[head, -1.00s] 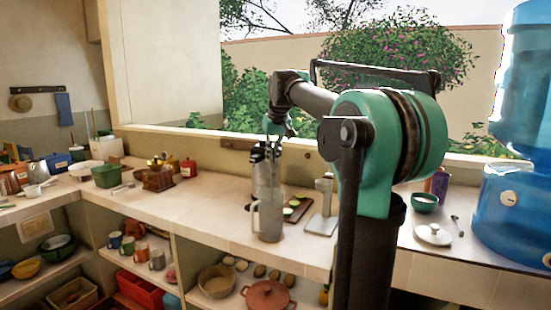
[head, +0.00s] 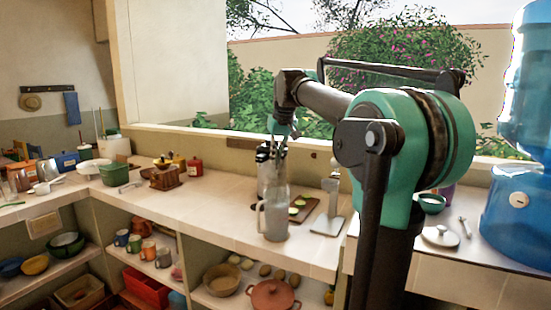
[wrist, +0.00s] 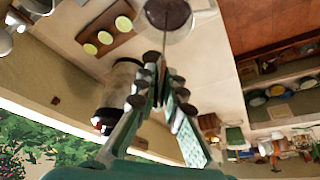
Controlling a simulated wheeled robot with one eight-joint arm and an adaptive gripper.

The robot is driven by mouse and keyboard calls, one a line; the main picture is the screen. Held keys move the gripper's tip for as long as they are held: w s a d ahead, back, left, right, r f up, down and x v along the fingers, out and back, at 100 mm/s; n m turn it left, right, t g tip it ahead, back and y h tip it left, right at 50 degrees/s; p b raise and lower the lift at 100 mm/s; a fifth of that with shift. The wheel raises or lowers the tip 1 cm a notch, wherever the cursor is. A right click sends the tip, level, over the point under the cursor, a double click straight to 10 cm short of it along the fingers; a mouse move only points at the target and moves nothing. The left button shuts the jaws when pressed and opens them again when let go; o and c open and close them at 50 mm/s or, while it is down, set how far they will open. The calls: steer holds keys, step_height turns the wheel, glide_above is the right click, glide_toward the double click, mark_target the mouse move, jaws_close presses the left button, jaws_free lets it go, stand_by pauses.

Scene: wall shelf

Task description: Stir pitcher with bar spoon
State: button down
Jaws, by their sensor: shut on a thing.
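A tall grey see-through pitcher (head: 274,220) with a side handle stands upright on the counter near its front edge. My gripper (head: 280,140) is above the pitcher, pointing down. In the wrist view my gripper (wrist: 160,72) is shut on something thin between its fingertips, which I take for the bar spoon.
A metal flask with a dark top (head: 264,170) stands close behind the pitcher. To its right are a board with cut green pieces (head: 303,206) and a metal press-like stand (head: 330,208). A wooden box (head: 166,178) is farther left. The counter left of the pitcher is clear.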

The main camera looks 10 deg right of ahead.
steer(key=shift+r, duration=4.25)
step_height(320, 180, up, 5)
